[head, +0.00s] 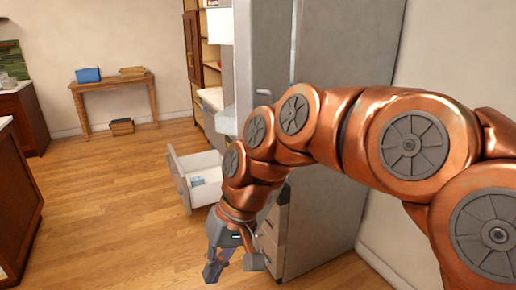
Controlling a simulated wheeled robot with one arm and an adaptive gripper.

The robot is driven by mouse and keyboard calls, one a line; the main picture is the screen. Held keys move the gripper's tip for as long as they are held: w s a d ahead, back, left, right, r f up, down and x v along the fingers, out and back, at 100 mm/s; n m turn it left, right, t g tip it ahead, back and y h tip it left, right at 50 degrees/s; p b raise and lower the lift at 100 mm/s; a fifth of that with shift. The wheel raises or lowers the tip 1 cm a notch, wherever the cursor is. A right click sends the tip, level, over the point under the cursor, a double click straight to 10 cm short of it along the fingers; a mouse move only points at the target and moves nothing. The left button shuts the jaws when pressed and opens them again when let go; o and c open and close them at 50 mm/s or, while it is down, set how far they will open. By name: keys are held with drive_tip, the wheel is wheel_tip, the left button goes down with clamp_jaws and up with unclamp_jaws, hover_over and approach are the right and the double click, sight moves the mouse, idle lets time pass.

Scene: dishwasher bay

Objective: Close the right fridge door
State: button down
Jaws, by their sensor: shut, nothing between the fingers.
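The tall grey fridge (345,55) stands right of centre, with its broad side toward me. My gripper (228,264) hangs low at the bottom centre, left of the fridge's lower drawer fronts (272,232). It is shut and empty, and I see no contact with the fridge.
A white drawer (204,190) stands pulled out left of the fridge. A wooden table (112,83) with a blue box (88,75) is by the back wall. A brown cabinet (18,205) is at the left edge. The wooden floor (110,200) between is clear.

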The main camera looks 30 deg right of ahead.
drive_tip(key=w+d+r+m+t+y+b, duration=0.1)
drive_tip(key=w+d+r+m+t+y, duration=0.35)
drive_tip(key=w+d+r, duration=0.6)
drive_tip(key=w+d+m+t+b, duration=0.1)
drive_tip(key=w+d+m+t, duration=0.15)
drive_tip(key=d, duration=0.95)
drive_tip(key=w+d+m+t, duration=0.1)
drive_tip(key=d+m+t, duration=0.25)
drive_tip(key=d, duration=0.85)
drive_tip(key=w+r+p+x, duration=0.1)
drive_tip(key=p+x, duration=0.2)
drive_tip(key=x, duration=1)
drive_tip(key=shift+r+n+t+h, duration=0.35)
drive_tip(key=shift+r+t, duration=0.05)
drive_tip(key=shift+t, duration=0.05)
drive_tip(key=shift+w+a, duration=0.1)
drive_tip(key=shift+w, duration=0.05)
